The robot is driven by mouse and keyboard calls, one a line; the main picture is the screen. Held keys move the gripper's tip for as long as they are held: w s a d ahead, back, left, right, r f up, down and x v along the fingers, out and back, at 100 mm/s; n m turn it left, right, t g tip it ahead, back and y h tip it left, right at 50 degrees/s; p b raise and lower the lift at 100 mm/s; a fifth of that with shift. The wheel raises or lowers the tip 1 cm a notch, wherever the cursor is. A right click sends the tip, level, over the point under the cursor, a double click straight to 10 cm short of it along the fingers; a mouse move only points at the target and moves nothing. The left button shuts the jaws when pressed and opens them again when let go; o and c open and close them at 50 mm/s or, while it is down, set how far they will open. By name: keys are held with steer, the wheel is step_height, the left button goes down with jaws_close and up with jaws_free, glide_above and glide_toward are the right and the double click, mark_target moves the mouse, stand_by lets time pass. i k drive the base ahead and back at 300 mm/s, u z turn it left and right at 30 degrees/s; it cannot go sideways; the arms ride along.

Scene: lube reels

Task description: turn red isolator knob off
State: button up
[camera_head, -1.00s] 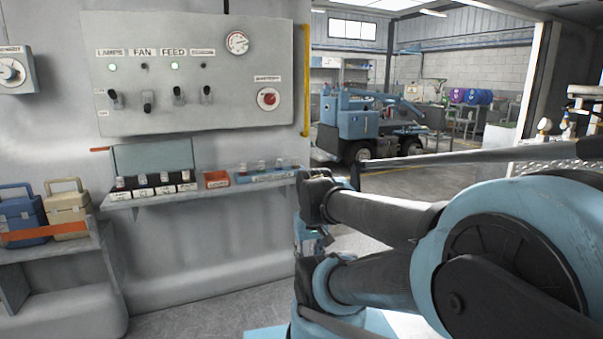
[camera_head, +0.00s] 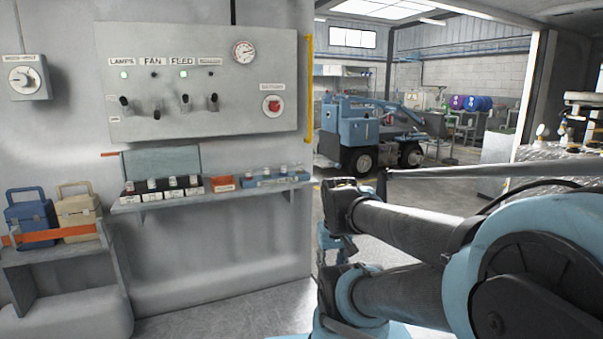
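The red knob (camera_head: 274,105) sits on a round pale plate at the lower right of the grey wall panel (camera_head: 230,115). A small label above it is too blurred to read surely. Its exact turn angle is too small to tell. My arm reaches in from the right, folded, with its far end (camera_head: 330,250) low and right of the panel. That end is well apart from the knob, and nothing touches the knob. The fingers cannot be made out clearly, so I cannot tell whether my gripper is open or shut.
The panel also holds several toggle switches (camera_head: 157,110), lamps and a gauge (camera_head: 244,52). A shelf (camera_head: 215,193) with small bins juts out below it. A yellow rail (camera_head: 309,90) runs along the wall's right edge. A blue vehicle (camera_head: 362,130) stands behind. A grey dial box (camera_head: 24,77) hangs at left.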

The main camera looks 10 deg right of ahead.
mark_target(274, 107)
steer(key=i, duration=1)
